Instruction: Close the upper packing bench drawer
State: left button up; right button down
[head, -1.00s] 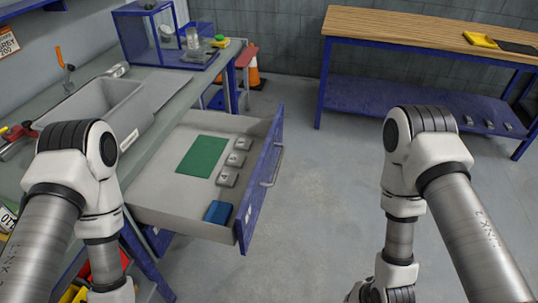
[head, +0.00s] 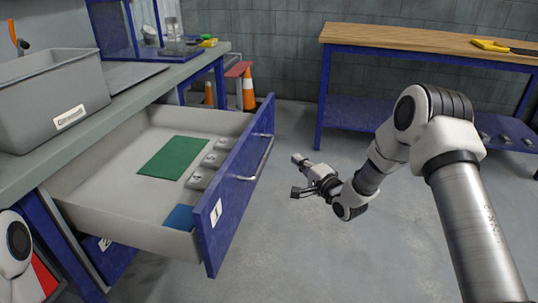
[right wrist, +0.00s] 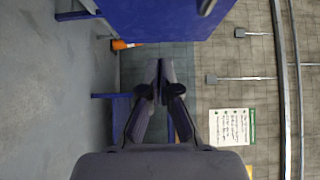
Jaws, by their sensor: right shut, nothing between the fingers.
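The upper packing bench drawer (head: 110,190) is pulled well out from the bench. Its blue front (head: 228,200) carries a label reading 1 and a metal bar handle (head: 262,160). Inside lie a green sheet, several small grey blocks and a blue item. My right gripper (head: 303,176) is shut and empty, to the right of the drawer front and apart from it, over the floor. In the right wrist view its fingers (right wrist: 162,78) are together, below a blue panel (right wrist: 150,18) that looks like the drawer front. My left gripper is out of view; only part of my left arm shows.
A grey bin (head: 45,95) stands on the bench top (head: 130,100). Another drawer (head: 105,255) sits below the open one. Orange cones (head: 248,90) stand at the back. A wood-topped table (head: 430,42) is at the right rear. The floor between is clear.

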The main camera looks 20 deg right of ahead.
jog(key=b, duration=0.2)
send_near(265, 142)
jog(key=w+d, duration=0.2)
jog(key=w, duration=0.2)
jog(key=w+a, duration=0.2)
jog(key=shift+a+f, duration=0.1)
jog(key=shift+a, duration=0.2)
jog(key=shift+w+a, duration=0.15)
jog(key=shift+a, duration=0.05)
